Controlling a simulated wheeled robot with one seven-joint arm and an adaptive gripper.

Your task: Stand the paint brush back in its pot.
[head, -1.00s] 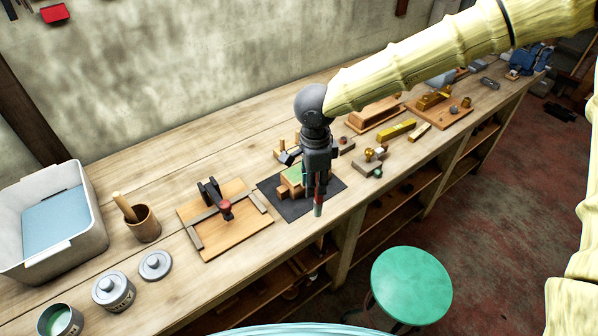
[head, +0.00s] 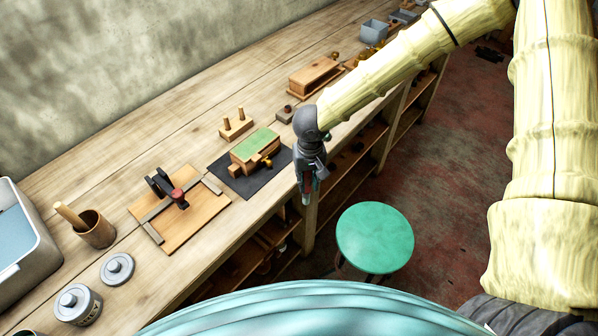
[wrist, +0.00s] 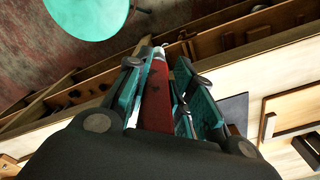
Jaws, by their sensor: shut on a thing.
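My gripper (head: 309,193) hangs fingers down just off the front edge of the bench, shut on a slim red-handled thing, apparently the paint brush (wrist: 156,105). In the wrist view the red handle lies between the two teal-padded fingers (wrist: 160,82). Its bristles cannot be made out. A brown wooden pot (head: 98,233) stands upright at the bench's left, well away from my gripper. A pale, thick wooden handle (head: 69,215) leans out of it.
A grey tub (head: 38,262) is at far left. A green stool (head: 375,238) stands on the floor in front.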

